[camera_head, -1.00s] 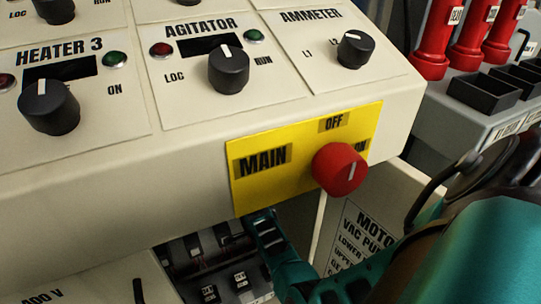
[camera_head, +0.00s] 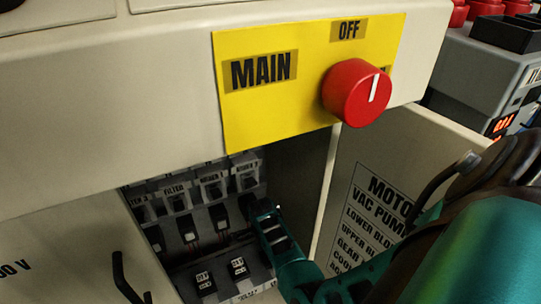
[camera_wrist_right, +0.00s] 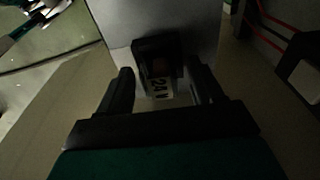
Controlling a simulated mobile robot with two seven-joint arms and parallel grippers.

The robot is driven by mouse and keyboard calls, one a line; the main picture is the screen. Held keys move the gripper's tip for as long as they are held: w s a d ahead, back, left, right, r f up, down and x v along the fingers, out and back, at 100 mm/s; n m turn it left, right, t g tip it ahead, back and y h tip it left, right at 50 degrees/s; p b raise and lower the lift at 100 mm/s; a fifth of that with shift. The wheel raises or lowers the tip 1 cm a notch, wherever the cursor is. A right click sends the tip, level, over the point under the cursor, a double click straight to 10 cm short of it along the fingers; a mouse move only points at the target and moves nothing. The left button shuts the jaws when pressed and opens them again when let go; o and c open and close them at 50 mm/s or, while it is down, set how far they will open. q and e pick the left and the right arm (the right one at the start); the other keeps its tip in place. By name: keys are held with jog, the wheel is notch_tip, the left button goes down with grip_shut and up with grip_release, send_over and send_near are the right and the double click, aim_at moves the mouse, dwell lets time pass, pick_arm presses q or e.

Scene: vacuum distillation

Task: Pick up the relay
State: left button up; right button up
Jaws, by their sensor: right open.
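A dark block with a white label (camera_wrist_right: 160,88), likely the relay, stands out from a pale panel in the right wrist view. It sits between the fingers of my right gripper (camera_wrist_right: 163,82), which is open; I cannot tell if either finger touches it. In the head view my right gripper (camera_head: 265,222) reaches into the open cabinet under the main switch panel, and its fingertips are partly hidden. Several labelled modules (camera_head: 176,196) stand in a row there, left of the gripper. My left gripper is not in view.
The yellow MAIN plate (camera_head: 265,85) with its red knob (camera_head: 356,92) overhangs the cabinet. An open door with a printed list (camera_head: 375,215) stands right of my gripper. A panel with a dark handle (camera_head: 125,280) is at the lower left. Red wires (camera_wrist_right: 272,30) show in the wrist view.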

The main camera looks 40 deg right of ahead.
jog(key=c, duration=1.1)
jog(key=shift+r, duration=0.2)
